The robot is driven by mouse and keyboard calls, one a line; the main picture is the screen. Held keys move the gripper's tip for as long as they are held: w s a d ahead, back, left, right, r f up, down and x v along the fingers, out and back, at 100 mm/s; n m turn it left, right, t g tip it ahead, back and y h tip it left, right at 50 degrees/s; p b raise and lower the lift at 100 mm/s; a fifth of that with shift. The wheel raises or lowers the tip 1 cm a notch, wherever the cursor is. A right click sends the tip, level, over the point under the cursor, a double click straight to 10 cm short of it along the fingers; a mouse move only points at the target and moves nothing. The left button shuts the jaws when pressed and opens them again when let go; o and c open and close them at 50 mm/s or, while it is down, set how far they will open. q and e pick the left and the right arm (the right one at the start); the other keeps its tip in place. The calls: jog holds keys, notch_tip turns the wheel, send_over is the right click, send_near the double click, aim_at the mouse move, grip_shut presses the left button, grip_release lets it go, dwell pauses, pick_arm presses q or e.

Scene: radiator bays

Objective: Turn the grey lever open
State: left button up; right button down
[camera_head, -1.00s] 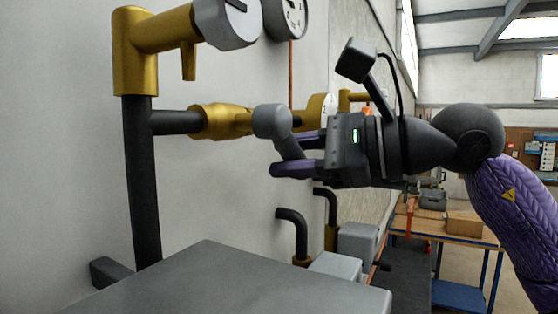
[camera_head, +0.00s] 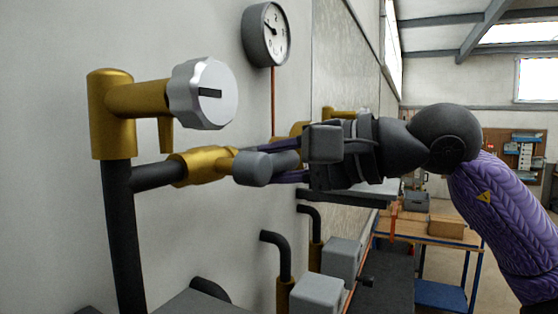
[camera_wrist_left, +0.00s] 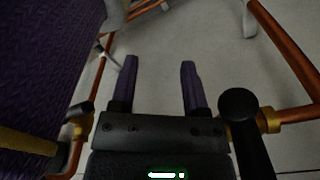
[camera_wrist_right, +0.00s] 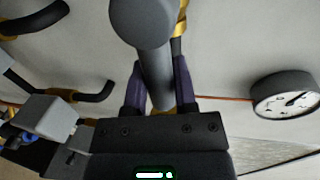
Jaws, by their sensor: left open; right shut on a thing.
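The grey lever (camera_head: 251,168) has a rounded grey end on a brass valve body (camera_head: 200,165) in the head view. Its shaft runs rightward, roughly level, between the purple fingers of my right gripper (camera_head: 283,160). In the right wrist view the lever (camera_wrist_right: 155,75) passes between the fingers of my right gripper (camera_wrist_right: 160,65), with its round end towards the camera. My right gripper is shut on the lever. My left gripper (camera_wrist_left: 159,65) is open and empty in the left wrist view and is not in the head view.
A silver knob (camera_head: 203,92) on a brass fitting is above the lever. A round gauge (camera_head: 266,35) hangs on the wall. Bent black pipes (camera_head: 283,252) and grey boxes (camera_head: 318,294) are below. Copper pipes (camera_wrist_left: 285,50) lie near my left gripper. A workbench (camera_head: 430,228) stands behind.

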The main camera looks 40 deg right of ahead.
jog(key=shift+r, duration=0.1)
dwell(0.5)
jog(key=shift+c, duration=2.1)
grip_release()
jog(key=shift+s+d, duration=0.1)
jog(key=shift+s, duration=0.1)
jog(key=b+v, duration=0.2)
jog(key=v, duration=0.1)
jog(key=shift+s+d+b, duration=0.1)
jog(key=shift+s+b, duration=0.2)
jog(key=shift+b, duration=0.1)
jog(key=b, duration=0.1)
send_near(290, 164)
jog(key=shift+w+a+r, duration=0.2)
jog(key=shift+w+a, duration=0.2)
jog(key=shift+w, duration=0.1)
